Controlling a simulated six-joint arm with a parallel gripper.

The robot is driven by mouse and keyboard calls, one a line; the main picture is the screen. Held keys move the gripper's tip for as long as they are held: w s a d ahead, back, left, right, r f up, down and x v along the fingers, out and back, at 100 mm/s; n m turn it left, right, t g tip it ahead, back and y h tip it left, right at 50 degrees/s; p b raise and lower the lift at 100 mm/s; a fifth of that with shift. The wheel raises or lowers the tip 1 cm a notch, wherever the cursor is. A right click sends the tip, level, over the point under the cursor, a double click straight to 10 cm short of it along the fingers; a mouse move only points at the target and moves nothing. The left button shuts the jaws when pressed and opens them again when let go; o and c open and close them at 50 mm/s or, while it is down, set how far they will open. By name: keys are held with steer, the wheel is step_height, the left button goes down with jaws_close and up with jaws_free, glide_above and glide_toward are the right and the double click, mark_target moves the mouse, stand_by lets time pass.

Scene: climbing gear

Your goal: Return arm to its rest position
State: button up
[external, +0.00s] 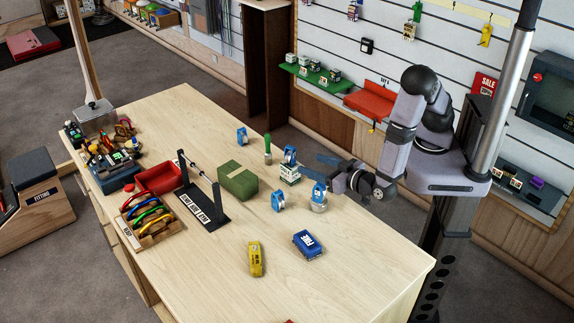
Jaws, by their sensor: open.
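My gripper (325,169) is over the right part of the pale wooden table (356,262), pointing left. Its dark blue fingers are apart, with nothing seen between them. A small white and green box (289,175) stands just left of the fingers, with a blue round item (289,154) behind or on it. Another blue item (319,190) with a silvery base is close below the fingers in the picture; I cannot tell whether they touch. My arm reaches in from its mount at the right, bent at the elbow.
A green box (238,180), a black stand (203,205), a red bin (159,179) and a tray of coloured carabiners (150,221) fill the left. A blue pack (308,244) and yellow item (255,258) lie in front. The front right tabletop is clear. A slatted wall (340,40) stands behind.

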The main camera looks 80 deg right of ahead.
steer(key=shift+s+a+r, duration=0.1)
steer(key=shift+s+a, duration=0.2)
steer(key=shift+s, duration=0.1)
steer(key=w+a+n+g+y, duration=0.1)
steer(key=w+a+n+y, duration=0.15)
steer(key=w+y, duration=0.5)
steer(key=s+d+n+g, duration=0.1)
steer(key=s+d+g, duration=0.2)
steer(key=s, duration=0.4)
steer(key=s+d+f+n+g+y, duration=0.1)
steer(key=s+d+g, duration=0.3)
steer(key=s, duration=0.4)
steer(key=s+d+f+n+g+y, duration=0.1)
steer(key=s+d+n+g, duration=0.2)
steer(key=s+d, duration=0.3)
steer(key=shift+s+g, duration=0.6)
steer(key=shift+s, duration=0.1)
